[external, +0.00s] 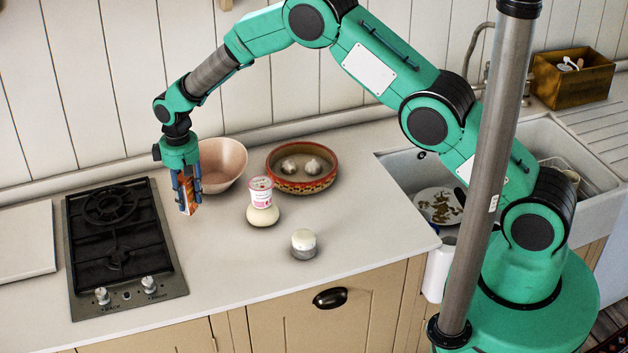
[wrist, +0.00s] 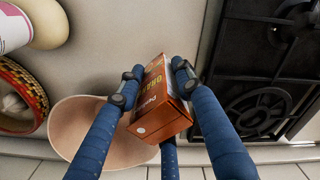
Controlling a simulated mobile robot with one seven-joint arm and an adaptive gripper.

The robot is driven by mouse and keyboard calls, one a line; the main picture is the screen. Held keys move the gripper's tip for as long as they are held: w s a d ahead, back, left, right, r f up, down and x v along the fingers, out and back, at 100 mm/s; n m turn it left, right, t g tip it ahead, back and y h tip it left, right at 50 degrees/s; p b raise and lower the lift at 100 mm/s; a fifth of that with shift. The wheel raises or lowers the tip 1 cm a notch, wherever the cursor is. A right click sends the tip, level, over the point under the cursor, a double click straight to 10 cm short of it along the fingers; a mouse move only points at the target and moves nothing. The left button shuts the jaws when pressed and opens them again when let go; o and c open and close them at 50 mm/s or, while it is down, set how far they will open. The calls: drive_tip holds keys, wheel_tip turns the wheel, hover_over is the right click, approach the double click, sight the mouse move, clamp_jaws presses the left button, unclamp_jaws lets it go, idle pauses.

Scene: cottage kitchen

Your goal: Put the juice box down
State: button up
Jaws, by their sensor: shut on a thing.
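The juice box (wrist: 157,100) is a small orange-brown carton with printed lettering. It also shows in the external view (external: 188,194), partly hidden by blue fingers. My gripper (wrist: 155,82) is shut on it, with a finger on either side. In the external view my gripper (external: 187,197) points down between the stove and the pink bowl. The box's lower end is near the countertop (external: 215,270); I cannot tell whether it touches.
A pink bowl (external: 224,163) stands close to the right of my gripper. A black gas stove (external: 120,240) lies to the left. A patterned dish (external: 303,182) holds garlic bulbs. A yogurt cup (external: 261,190) and a small white-topped jar (external: 304,243) are farther right. The front counter is clear.

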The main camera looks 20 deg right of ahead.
drive_tip(key=shift+w+a, duration=0.6)
drive_tip(key=shift+w, duration=0.15)
drive_tip(key=shift+f, duration=0.15)
drive_tip(key=shift+f+p, duration=0.35)
drive_tip(key=shift+f, duration=1.35)
drive_tip(key=shift+f, duration=0.15)
drive_tip(key=o, duration=1.3)
drive_tip(key=shift+r, duration=0.2)
drive_tip(key=shift+r+b, duration=0.65)
drive_tip(key=shift+r, duration=5.3)
